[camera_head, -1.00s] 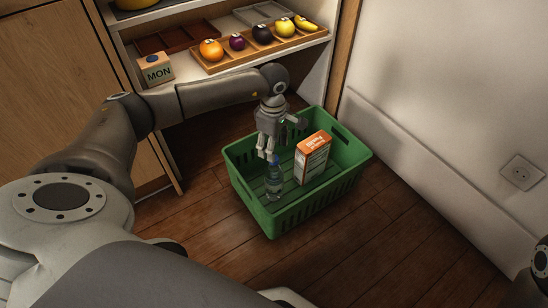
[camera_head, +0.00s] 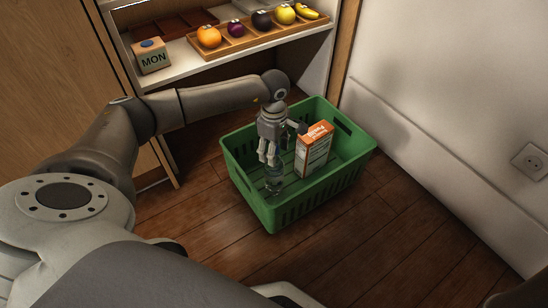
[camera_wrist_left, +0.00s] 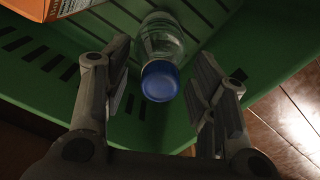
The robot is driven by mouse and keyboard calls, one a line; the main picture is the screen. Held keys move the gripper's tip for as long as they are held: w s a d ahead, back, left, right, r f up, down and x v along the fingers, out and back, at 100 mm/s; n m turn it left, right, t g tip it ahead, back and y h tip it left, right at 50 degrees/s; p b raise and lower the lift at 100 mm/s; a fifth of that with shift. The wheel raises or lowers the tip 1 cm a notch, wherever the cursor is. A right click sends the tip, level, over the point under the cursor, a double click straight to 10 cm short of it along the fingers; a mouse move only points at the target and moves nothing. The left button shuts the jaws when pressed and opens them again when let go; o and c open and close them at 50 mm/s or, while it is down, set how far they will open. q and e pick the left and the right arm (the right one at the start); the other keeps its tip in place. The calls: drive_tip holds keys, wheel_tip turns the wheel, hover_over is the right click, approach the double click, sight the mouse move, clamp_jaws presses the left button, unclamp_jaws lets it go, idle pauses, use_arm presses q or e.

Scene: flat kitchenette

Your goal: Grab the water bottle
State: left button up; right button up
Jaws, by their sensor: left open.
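The clear water bottle (camera_head: 274,183) with a blue cap (camera_wrist_left: 160,81) stands in the green basket (camera_head: 320,195). In the head view its upper part is mostly hidden by my left gripper (camera_head: 268,158), which points down into the basket from above. In the left wrist view the bottle (camera_wrist_left: 161,38) is centred between the two open fingers of the gripper (camera_wrist_left: 161,88). Gaps show between the cap and both fingers. My right gripper is not in view.
An orange and white box (camera_head: 314,150) stands in the basket just right of the gripper. A shelf (camera_head: 225,62) behind holds a fruit tray (camera_head: 245,46) and a MON block (camera_head: 152,57). A white wall (camera_head: 430,100) is on the right. Wooden floor in front is clear.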

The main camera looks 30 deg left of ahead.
use_arm(q)
drive_tip(key=shift+c, duration=0.3)
clamp_jaws()
drive_tip(key=shift+r, duration=0.2)
